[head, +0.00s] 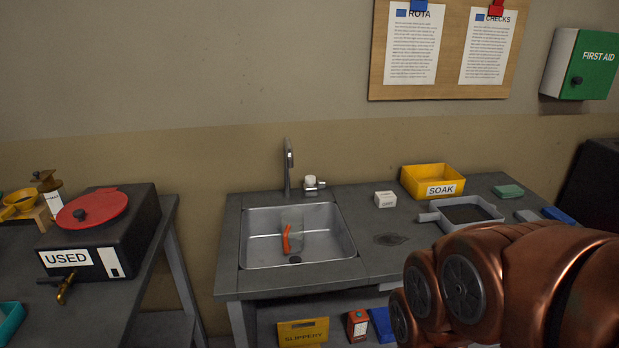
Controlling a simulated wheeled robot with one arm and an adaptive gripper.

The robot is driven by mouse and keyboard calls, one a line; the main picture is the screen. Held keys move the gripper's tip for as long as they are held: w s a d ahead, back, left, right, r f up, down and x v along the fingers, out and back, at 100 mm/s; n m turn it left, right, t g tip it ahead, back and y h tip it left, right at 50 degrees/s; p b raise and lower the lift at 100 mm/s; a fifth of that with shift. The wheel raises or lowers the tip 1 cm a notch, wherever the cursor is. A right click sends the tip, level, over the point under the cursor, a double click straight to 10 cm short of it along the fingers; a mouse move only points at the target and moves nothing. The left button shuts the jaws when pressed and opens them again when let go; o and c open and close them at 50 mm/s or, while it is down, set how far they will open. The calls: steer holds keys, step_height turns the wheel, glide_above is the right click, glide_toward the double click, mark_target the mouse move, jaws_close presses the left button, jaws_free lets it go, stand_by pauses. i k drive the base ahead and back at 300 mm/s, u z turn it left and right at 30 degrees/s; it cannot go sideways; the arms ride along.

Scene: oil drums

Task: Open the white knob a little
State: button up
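The white knob (310,181) sits on a small metal valve fitting on the counter, just right of the metal tap (288,165). The tap stands upright behind the steel sink (346,249). A clear container (292,218) with an orange part stands in the sink basin. No water stream can be made out. My copper arm reaches in from the lower right, well apart from the knob. My gripper is outside the picture, so its state does not show.
Right of the sink are a white block (385,199), a yellow SOAK tray (434,175) and a grey tray (464,225). A black USED box (135,225) stands on the left table. A yellow SLIPPERY sign (303,331) is below. Counter around the knob looks clear.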

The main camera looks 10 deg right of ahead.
mark_target(310, 179)
steer(key=z, duration=0.05)
steer(key=k, duration=0.55)
steer(key=u, duration=0.75)
steer(key=i, duration=1.3)
steer(key=z, duration=0.7)
